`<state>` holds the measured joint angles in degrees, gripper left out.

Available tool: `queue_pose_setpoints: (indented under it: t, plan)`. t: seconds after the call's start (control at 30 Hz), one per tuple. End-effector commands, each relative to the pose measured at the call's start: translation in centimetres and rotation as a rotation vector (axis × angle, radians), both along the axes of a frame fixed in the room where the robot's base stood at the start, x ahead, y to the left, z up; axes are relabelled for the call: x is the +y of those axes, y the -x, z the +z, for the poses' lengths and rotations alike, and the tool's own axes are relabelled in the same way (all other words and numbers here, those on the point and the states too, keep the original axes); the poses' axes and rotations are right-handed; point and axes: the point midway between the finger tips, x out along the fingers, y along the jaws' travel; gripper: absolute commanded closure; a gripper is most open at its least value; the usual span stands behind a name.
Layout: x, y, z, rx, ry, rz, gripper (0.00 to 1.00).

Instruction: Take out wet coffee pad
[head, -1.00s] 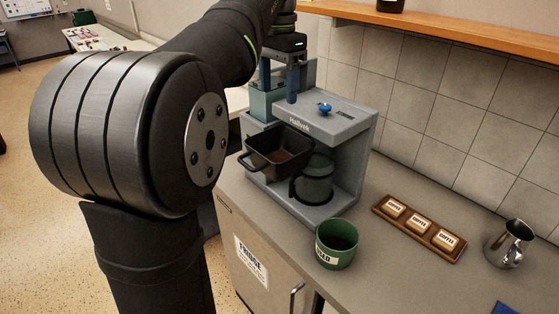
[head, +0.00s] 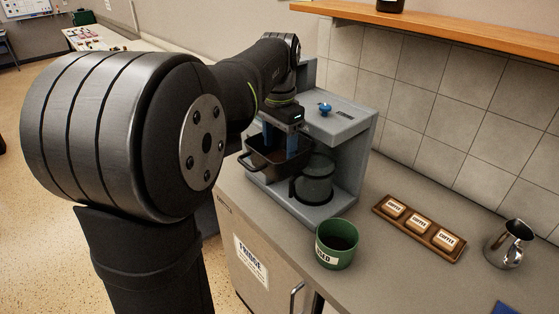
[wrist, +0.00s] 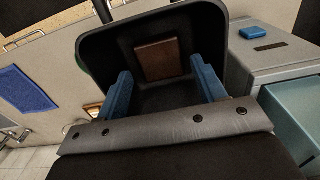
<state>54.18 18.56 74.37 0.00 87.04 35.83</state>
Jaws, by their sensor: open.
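The coffee machine (head: 345,128) stands on the counter with its dark filter basket (head: 247,163) pulled out at the front left. In the wrist view a square brown coffee pad (wrist: 158,60) lies inside the basket (wrist: 99,52). My gripper (head: 281,145) is open, its blue fingers pointing down over and partly into the basket. In the wrist view the fingers of my gripper (wrist: 165,88) are spread wide, one to each side, with the pad between and beyond them. They do not visibly touch the pad. My gripper hides most of the basket's inside in the head view.
A green cup (head: 337,252) labelled USED, dark inside, stands in front of the machine. A glass jug (head: 316,180) sits in the machine. A wooden tray (head: 378,209) of several coffee packets and a metal pitcher (head: 508,243) are to the right. Counter between them is clear.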

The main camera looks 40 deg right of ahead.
Motion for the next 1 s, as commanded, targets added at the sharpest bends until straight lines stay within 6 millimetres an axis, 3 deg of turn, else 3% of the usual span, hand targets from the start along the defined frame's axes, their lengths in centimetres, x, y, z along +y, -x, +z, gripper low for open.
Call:
queue_pose_setpoints:
  t: [0.2,0.47,0.63,1.0]
  plan:
    - [-0.1,0.0,-2.7,0.002,0.000,-0.002,0.36]
    - [-0.1,0.0,-3.0,0.001,0.002,-0.002,0.36]
    - [-0.1,0.0,-2.9,0.001,0.002,-0.002,0.70]
    - [-0.1,-0.1,-2.0,0.000,0.003,-0.002,0.70]
